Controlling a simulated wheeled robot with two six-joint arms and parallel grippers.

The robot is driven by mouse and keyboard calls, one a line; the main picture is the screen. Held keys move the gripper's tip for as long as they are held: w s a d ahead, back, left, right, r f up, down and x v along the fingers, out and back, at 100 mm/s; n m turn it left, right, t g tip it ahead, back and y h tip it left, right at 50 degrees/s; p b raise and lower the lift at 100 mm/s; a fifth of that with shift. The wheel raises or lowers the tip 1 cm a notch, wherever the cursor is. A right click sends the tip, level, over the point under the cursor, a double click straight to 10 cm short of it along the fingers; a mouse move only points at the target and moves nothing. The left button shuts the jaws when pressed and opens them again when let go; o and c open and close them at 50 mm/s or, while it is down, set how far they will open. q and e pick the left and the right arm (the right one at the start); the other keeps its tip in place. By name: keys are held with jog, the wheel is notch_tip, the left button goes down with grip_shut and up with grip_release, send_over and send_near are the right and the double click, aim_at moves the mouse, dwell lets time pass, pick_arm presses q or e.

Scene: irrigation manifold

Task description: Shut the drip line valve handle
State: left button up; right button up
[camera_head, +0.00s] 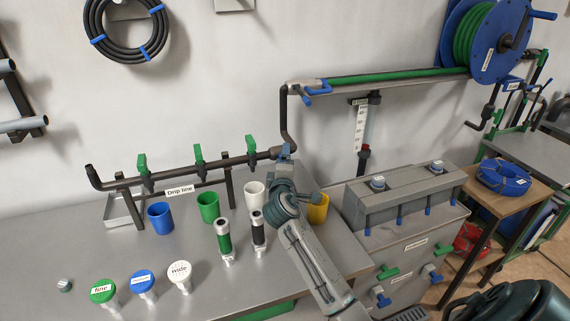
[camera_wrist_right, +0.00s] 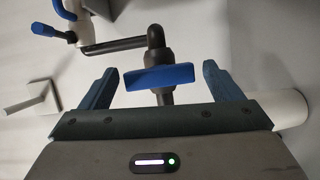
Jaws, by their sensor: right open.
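The drip line (camera_head: 225,160) is a dark pipe with several green valves along the back of the bench, beside its "Drip line" label (camera_head: 180,190). My right gripper (camera_head: 284,158) is at the pipe's right end and covers much of that spot in the head view. In the right wrist view, a blue valve handle (camera_wrist_right: 158,78) lies across a dark pipe. It sits between the open fingers of my right gripper (camera_wrist_right: 160,68), with a visible gap on both sides. My left gripper is not in view.
Blue (camera_head: 160,218), green (camera_head: 208,207) and yellow (camera_head: 318,208) cups stand on the bench near my right arm. Two upright cylinders (camera_head: 224,240) (camera_head: 258,233) stand in front. A grey box (camera_head: 400,197) is to the right. A riser pipe (camera_head: 284,115) climbs behind the gripper.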

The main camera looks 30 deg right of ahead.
jog(key=b+v, duration=0.1)
jog(key=v, duration=0.8)
jog(key=shift+s+b, duration=0.2)
jog(key=shift+b, duration=0.1)
jog(key=shift+a, duration=0.1)
